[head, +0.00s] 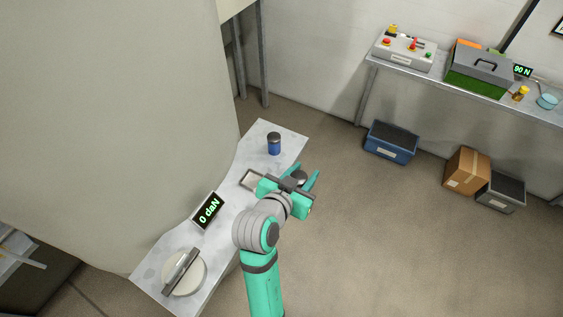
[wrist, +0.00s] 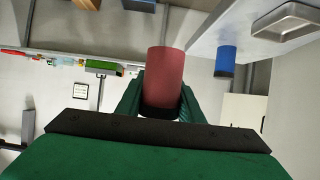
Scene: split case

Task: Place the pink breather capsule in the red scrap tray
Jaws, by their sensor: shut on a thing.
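My gripper (head: 308,181) is shut on a pink-red cylinder with a dark end, the breather capsule (wrist: 165,78). The capsule sits between the green fingers in the wrist view. In the head view my gripper hides most of it, with only a dark round end (head: 299,177) showing. The gripper is beside the right edge of the pale bench (head: 222,244), close to a small shallow tray. No tray that is clearly red shows in either view.
The bench holds a blue canister (head: 274,145), a shallow grey-white tray (head: 250,180), a "0 daN" display (head: 208,211) and a round plate (head: 187,279). A large pale curved body (head: 110,130) borders it. Bins and a box (head: 467,171) lie right; open floor between.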

